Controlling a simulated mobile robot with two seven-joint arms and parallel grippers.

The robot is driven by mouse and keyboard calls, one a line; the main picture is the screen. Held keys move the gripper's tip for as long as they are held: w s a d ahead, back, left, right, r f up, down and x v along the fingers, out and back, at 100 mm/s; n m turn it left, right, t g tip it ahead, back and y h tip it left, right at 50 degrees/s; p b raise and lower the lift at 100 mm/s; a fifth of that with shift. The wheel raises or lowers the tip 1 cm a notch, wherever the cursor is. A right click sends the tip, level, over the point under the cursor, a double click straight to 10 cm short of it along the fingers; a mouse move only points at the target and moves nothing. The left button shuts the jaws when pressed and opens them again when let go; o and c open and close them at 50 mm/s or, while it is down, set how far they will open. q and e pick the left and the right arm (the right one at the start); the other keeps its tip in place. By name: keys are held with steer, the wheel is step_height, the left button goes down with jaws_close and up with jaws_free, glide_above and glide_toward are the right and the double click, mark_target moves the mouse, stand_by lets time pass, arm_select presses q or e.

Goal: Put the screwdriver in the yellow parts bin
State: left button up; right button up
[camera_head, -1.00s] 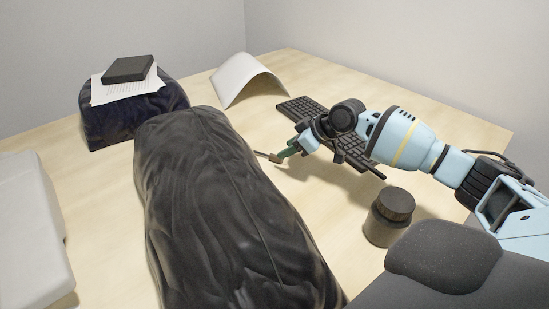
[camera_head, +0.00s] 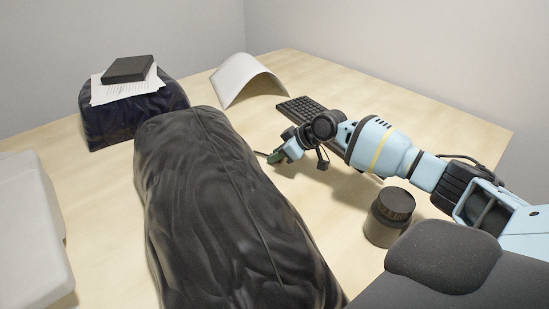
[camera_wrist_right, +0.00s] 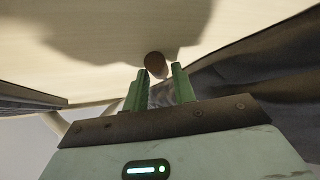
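My right gripper (camera_head: 274,157) is low over the table, just right of the large dark draped bundle. In the right wrist view its two green fingers (camera_wrist_right: 159,72) stand apart. A brown rounded end (camera_wrist_right: 155,64), probably the screwdriver's handle, shows at the gap between the fingertips; I cannot tell whether they touch it. I see no yellow parts bin in either view. My left gripper is not in view.
The tall dark draped bundle (camera_head: 210,200) stands close left of the gripper. A black keyboard (camera_head: 300,108) lies behind my right wrist. A dark lidded jar (camera_head: 390,218) stands at right. A curved white sheet (camera_head: 248,80) is at the back. The table's back right is clear.

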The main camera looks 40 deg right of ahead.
jaws_close()
step_height(320, 180, up, 10)
steer(key=shift+p, duration=0.3)
